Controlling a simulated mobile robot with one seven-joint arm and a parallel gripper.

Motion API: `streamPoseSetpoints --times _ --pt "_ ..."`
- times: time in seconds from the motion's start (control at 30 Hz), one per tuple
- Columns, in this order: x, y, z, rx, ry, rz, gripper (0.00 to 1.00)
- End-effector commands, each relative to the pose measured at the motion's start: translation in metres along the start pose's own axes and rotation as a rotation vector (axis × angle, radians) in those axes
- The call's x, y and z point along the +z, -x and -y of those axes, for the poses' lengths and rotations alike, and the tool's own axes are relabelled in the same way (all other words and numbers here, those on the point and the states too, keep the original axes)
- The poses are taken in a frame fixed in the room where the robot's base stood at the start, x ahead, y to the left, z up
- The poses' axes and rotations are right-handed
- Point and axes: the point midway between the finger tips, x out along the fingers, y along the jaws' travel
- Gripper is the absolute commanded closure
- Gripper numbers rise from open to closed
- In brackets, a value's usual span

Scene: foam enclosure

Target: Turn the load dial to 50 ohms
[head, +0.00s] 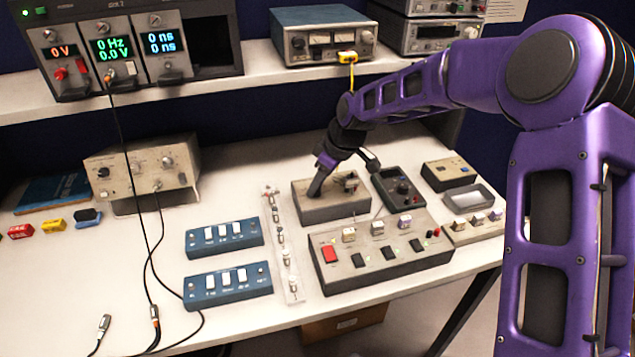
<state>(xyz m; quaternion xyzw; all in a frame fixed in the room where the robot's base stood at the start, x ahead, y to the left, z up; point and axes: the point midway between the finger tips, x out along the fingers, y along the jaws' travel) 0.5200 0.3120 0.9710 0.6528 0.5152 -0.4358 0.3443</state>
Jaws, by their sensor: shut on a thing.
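My purple arm reaches in from the right, and my gripper (316,187) points down onto the left part of the top of a grey-beige box (335,212). The gripper is shut on what appears to be the load dial of this box. The dial is hidden behind the fingers, and its pointer and ohm marks cannot be read. A small fitting (350,183) shows on the box top to the right of the gripper.
A long switch panel (380,275) with a red button stands close in front of the box. A dark handheld meter (399,190) is close on its right. A clear strip with connectors (283,245) and two blue switch boxes (222,238) lie left. A shelf (270,72) with instruments runs behind.

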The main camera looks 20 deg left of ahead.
Motion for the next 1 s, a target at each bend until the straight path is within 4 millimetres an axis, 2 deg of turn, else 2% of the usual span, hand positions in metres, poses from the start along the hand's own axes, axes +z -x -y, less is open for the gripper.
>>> streamPoseSetpoints --times 0.03,0.17,0.2,0.57,0.77,1.0 --pt "0.001 0.0 0.0 0.0 0.0 0.001 0.6" --pt "0.001 0.0 0.0 0.0 -0.001 0.001 0.37" --pt "0.001 0.0 0.0 0.0 -0.001 0.001 0.34" --pt "0.0 0.006 -0.001 0.002 -0.002 0.0 0.34" --pt "0.0 0.04 -0.001 0.005 -0.003 -0.001 0.34" --pt "0.0 0.1 -0.002 0.006 -0.002 -0.001 0.34"
